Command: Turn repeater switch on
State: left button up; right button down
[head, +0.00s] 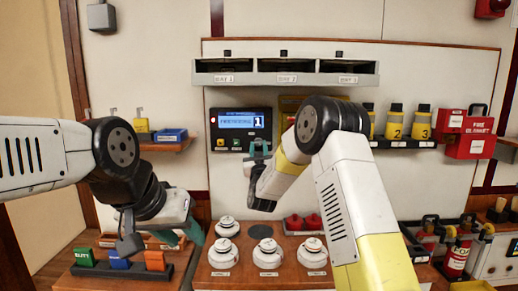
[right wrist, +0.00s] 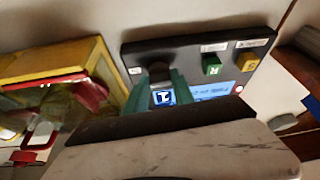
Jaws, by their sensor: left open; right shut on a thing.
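In the right wrist view the panel (right wrist: 195,60) appears turned around. My left gripper (head: 180,236) is open and empty, low at the left.
White round detectors (head: 268,252) stand on the wooden bench below. Coloured blocks (head: 120,262) sit in a rack at left. A yellow-framed box (right wrist: 62,75) is beside the panel. Yellow numbered units (head: 394,122) and a red fire box (head: 470,143) are at right.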

jog(key=shift+f+m+h, duration=0.15)
jog(key=shift+m+h, duration=0.25)
jog(key=shift+m, duration=0.4)
jog(key=c, duration=1.1)
grip_release()
jog(key=v, duration=0.7)
jog(key=shift+s+a+f, duration=0.1)
jog(key=shift+s, duration=0.25)
